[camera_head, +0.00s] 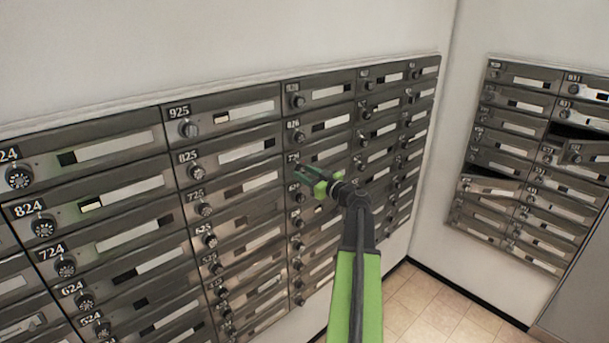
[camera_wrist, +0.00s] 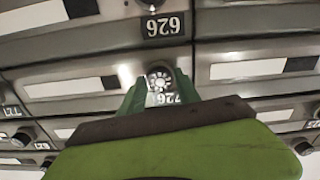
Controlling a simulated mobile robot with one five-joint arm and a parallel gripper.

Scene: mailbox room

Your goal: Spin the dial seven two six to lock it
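The dial (camera_wrist: 160,80) of box 726 is a small round black knob with pale numerals. In the wrist view, which is upside down, it sits between my green fingertips, with its 726 label (camera_wrist: 163,98) just below it. My gripper (camera_wrist: 159,85) is open, one finger on each side of the dial; whether the fingertips touch it I cannot tell. In the head view my gripper (camera_head: 306,174) reaches the third column of the mailbox wall, at the 726 row. The fingers cover most of that dial there. The dial's exact setting is too small to read.
Box 626's label (camera_wrist: 162,26) and knob show at the top of the wrist view. Neighbouring dials, such as 725's (camera_head: 204,209), line the same mailbox wall. A second mailbox bank (camera_head: 530,150) on the right wall has some doors ajar. The tiled floor (camera_head: 430,305) is clear.

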